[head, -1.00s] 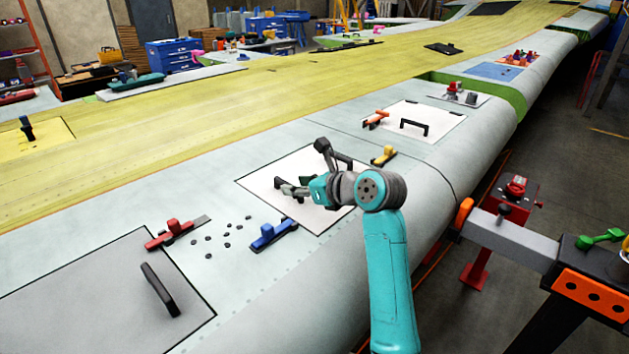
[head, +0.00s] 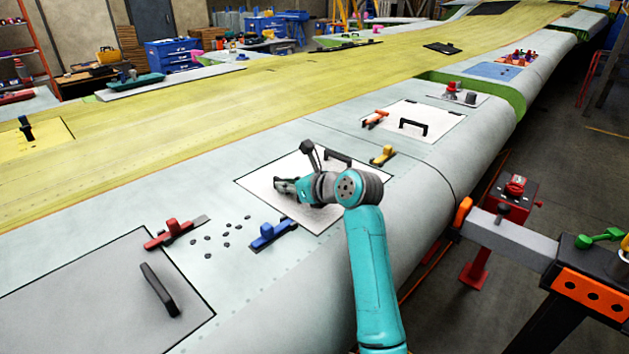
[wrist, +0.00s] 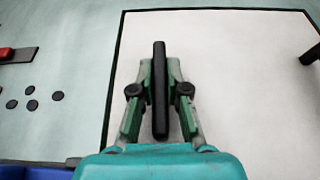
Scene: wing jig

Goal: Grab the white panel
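The white panel (head: 322,224) under my gripper lies in its dark-outlined place on the grey wing skin. In the wrist view, the panel (wrist: 245,110) fills the middle and right. A black bar handle (wrist: 160,60) stands up between the two fingers of my gripper (wrist: 160,75), which press close on both its sides. In the head view, my gripper (head: 284,186) is low over the panel's left part, and the arm hides some of the panel. A second black handle (head: 337,158) stands at the panel's far side and shows at the wrist view's right edge (wrist: 310,54).
A blue clamp (head: 272,234), a red clamp (head: 176,232) and several dark pucks (head: 227,240) lie left of the panel. A yellow clamp (head: 383,155) sits at its right. Another white panel (head: 425,115) with a handle lies beyond, a grey panel (head: 80,290) nearer.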

